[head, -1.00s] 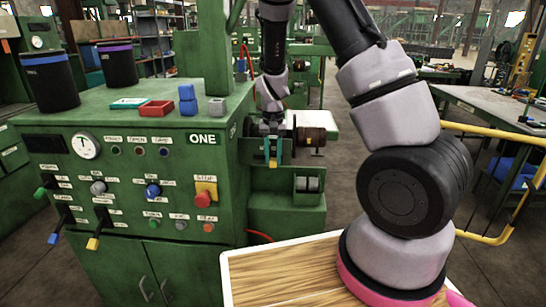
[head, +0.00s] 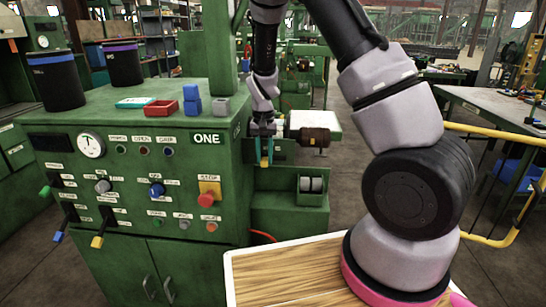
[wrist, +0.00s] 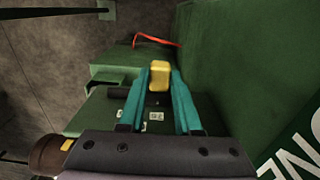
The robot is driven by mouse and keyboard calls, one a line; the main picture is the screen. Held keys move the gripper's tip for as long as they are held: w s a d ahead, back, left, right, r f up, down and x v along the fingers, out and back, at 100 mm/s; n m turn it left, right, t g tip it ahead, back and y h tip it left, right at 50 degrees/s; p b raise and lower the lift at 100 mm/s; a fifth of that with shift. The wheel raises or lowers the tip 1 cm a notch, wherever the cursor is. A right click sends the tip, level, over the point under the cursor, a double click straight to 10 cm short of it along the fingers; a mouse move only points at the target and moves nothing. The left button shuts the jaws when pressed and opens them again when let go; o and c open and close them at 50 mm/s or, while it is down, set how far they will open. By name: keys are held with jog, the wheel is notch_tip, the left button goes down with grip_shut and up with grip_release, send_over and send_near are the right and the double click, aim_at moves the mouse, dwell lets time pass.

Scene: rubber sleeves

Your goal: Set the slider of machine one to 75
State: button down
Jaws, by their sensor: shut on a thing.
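The green machine one (head: 225,180), labelled ONE, stands left of centre in the head view. My gripper (head: 264,150) hangs at its right side, with teal fingers pointing down. In the wrist view my gripper (wrist: 160,80) is shut on a small yellow block (wrist: 159,75) between its fingertips. The yellow block also shows low between the fingers in the head view (head: 265,162). I cannot tell whether it is loose or fixed to the machine. Small white labels (wrist: 154,120) lie beyond the fingers; their marks are unreadable. No slider scale can be read.
The front panel has a gauge (head: 90,145), several knobs, coloured levers and a red stop button (head: 210,190). Red (head: 161,108) and blue (head: 191,100) blocks and dark canisters stand on top. A brown roller (head: 314,137) is right of my gripper. A wooden table (head: 285,275) is in front.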

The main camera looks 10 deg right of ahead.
jog(key=c, duration=0.6)
grip_release()
jog(key=shift+w+a, duration=0.1)
jog(key=shift+a, duration=0.15)
notch_tip(320, 180, up, 11)
jog(key=s+d+r+t+y, duration=0.1)
jog(key=s+d+r, duration=0.2)
jog(key=s+r, duration=0.35)
jog(key=s+d+r+t+y, duration=0.1)
jog(key=s+d+r+t, duration=0.15)
jog(key=r, duration=0.65)
jog(key=s+d+r+t, duration=0.2)
jog(key=s+r, duration=0.1)
jog(key=s, duration=0.4)
jog(key=s+d+r+t, duration=0.1)
jog(key=s+d+r, duration=0.1)
jog(key=s, duration=0.5)
jog(key=shift+s+d+r+m+t, duration=0.15)
jog(key=shift+s+r+m+t, duration=0.2)
jog(key=shift+r, duration=0.5)
